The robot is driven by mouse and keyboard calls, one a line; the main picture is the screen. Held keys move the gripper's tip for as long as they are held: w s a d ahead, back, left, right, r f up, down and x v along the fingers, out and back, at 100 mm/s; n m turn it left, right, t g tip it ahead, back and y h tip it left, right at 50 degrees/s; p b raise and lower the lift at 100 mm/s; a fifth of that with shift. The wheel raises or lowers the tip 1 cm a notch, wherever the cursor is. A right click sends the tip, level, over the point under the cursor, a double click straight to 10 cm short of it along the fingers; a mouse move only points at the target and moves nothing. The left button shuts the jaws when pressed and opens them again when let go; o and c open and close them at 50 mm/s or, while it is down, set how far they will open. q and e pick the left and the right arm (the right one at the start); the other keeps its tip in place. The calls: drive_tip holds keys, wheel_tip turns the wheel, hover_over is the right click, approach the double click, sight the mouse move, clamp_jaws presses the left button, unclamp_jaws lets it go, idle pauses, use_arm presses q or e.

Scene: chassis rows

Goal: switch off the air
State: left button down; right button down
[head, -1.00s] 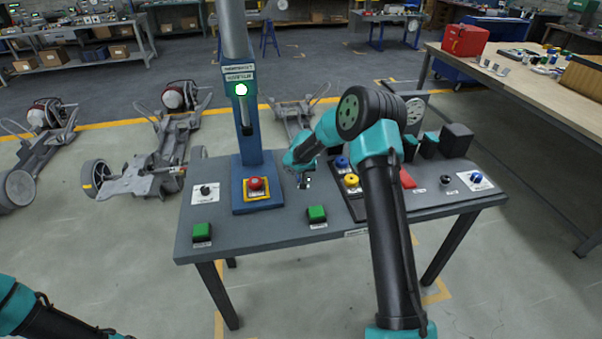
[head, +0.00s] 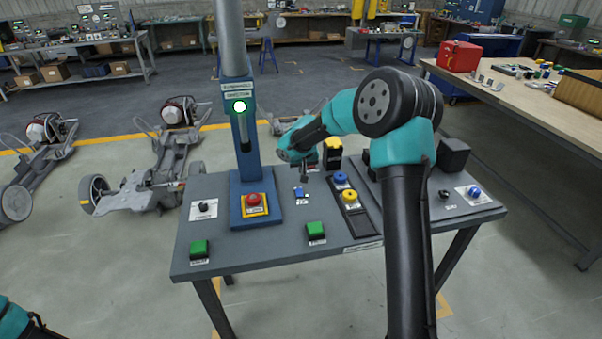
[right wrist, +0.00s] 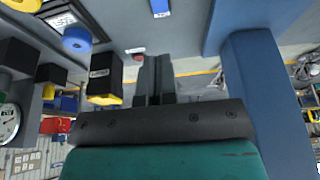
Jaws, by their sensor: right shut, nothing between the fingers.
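My right gripper (head: 304,177) is shut and empty, pointing down above the back part of the grey control bench (head: 280,246). In the right wrist view its shut fingers (right wrist: 155,80) appear beside a small red button (right wrist: 137,56) on a grey plate. I cannot tell whether they touch anything. A small blue switch (head: 300,193) lies just in front of the gripper; it also shows in the right wrist view (right wrist: 160,7). I cannot read the labels, so I cannot tell which control is for the air. My left gripper is out of view.
A blue post (head: 248,160) with a lit lamp (head: 239,107) stands left of the gripper, above a red emergency button (head: 254,200). A blue knob (head: 341,178), a yellow knob (head: 349,196) and a yellow-topped black block (head: 333,150) stand to the right. Green buttons (head: 316,230) line the front.

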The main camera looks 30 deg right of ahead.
sight(298, 189)
drive_tip(key=shift+r, duration=0.1)
drive_tip(key=shift+w+r, duration=0.3)
drive_tip(key=shift+w, duration=0.35)
drive_tip(key=x, duration=1.2)
drive_tip(key=shift+s+f, duration=0.25)
drive_tip(key=shift+f, duration=0.2)
drive_tip(key=shift+w+f, duration=0.15)
drive_tip(key=shift+f, duration=0.45)
